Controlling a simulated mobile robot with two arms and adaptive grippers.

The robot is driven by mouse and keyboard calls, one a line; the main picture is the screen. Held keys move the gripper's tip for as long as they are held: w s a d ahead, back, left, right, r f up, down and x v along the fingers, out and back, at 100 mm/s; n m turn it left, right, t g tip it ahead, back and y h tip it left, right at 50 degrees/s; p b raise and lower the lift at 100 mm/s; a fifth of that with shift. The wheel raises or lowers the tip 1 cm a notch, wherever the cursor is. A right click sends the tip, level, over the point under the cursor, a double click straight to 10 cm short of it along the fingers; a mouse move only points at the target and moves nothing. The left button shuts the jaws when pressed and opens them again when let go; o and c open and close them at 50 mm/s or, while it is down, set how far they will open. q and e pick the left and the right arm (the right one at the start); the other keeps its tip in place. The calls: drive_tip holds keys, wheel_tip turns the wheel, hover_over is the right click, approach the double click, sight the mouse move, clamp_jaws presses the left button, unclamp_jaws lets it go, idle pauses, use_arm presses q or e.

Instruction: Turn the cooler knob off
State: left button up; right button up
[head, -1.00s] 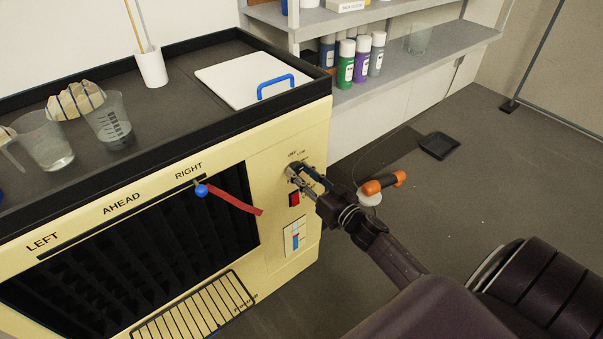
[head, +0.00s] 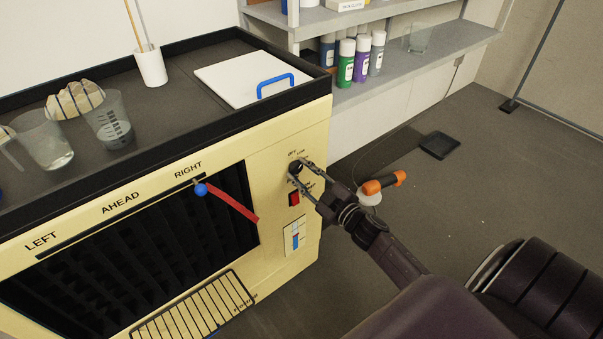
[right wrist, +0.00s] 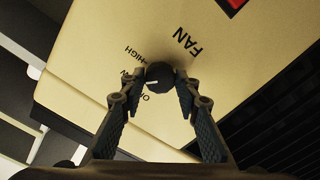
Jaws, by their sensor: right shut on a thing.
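The cooler (head: 272,225) is a cream box with a black louvred front. Its black fan knob (head: 295,167) is at the upper right of the front panel. In the right wrist view the knob (right wrist: 159,75) has a short white mark on its left side, facing the small labels. The lowest label seems to read OFF; the knob's exact setting is hard to tell. My right gripper (head: 301,168) is shut on the knob, one finger on each side. It also shows in the right wrist view (right wrist: 163,82). My left gripper is not in view.
A red switch (head: 294,199) and a white slider plate (head: 295,236) sit below the knob. A red ribbon (head: 235,206) hangs by a blue ball at the louvre. Beakers (head: 115,120) stand on top. An orange-handled tool (head: 383,183) shows beyond my right arm.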

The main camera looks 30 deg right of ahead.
drive_tip(key=n, duration=0.3)
drive_tip(key=shift+f+n+b, duration=0.1)
drive_tip(key=shift+n+b, duration=0.85)
drive_tip(key=shift+n, duration=1.75)
drive_tip(key=o, duration=1.2)
drive_tip(key=shift+c, duration=0.2)
drive_tip(key=s+d, duration=0.1)
drive_tip(key=s, duration=1.1)
